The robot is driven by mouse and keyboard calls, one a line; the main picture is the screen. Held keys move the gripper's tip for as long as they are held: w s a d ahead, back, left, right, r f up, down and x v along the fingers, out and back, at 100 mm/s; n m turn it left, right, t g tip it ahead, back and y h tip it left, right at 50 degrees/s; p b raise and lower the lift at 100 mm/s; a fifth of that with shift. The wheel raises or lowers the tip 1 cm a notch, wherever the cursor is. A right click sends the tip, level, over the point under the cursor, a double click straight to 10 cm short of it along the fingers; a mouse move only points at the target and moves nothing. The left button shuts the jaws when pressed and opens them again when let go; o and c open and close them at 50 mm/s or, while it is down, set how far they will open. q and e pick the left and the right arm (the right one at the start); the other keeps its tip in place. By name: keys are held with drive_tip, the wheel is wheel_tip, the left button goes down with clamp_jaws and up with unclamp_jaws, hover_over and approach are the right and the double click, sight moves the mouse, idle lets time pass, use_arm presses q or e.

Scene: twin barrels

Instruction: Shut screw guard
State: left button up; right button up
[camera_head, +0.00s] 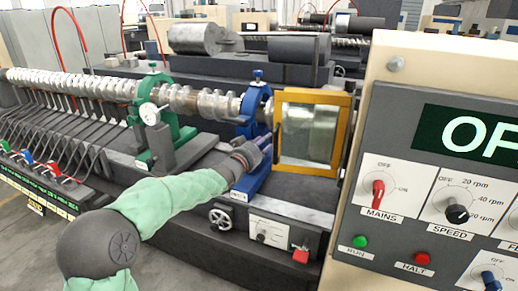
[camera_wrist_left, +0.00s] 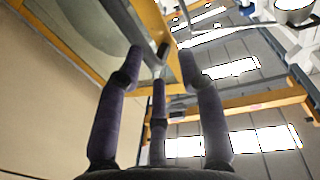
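The screw guard (camera_head: 308,131) is a yellow-framed panel with a clear window at the right end of the long metal screw (camera_head: 205,102). Its face is turned toward me in the head view. A dark handle (camera_head: 277,135) sits on the left side of its frame. My left gripper (camera_head: 262,145) is beside that left edge, reaching from the front left. In the left wrist view, the yellow frame (camera_wrist_left: 156,28) and a dark grey piece lie just beyond the spread fingers (camera_wrist_left: 160,65). The fingers look apart, and I cannot tell whether they touch the handle. My right gripper is out of view.
A control panel (camera_head: 440,185) with knobs and buttons stands close on the right. A green rest (camera_head: 160,120) and a blue rest (camera_head: 255,110) support the screw near my left arm.

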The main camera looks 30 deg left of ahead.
use_arm(q)
drive_tip(key=s, duration=0.3)
drive_tip(key=shift+s+d+f, duration=0.1)
drive_tip(key=shift+s+d, duration=0.05)
drive_tip(key=shift+s, duration=0.15)
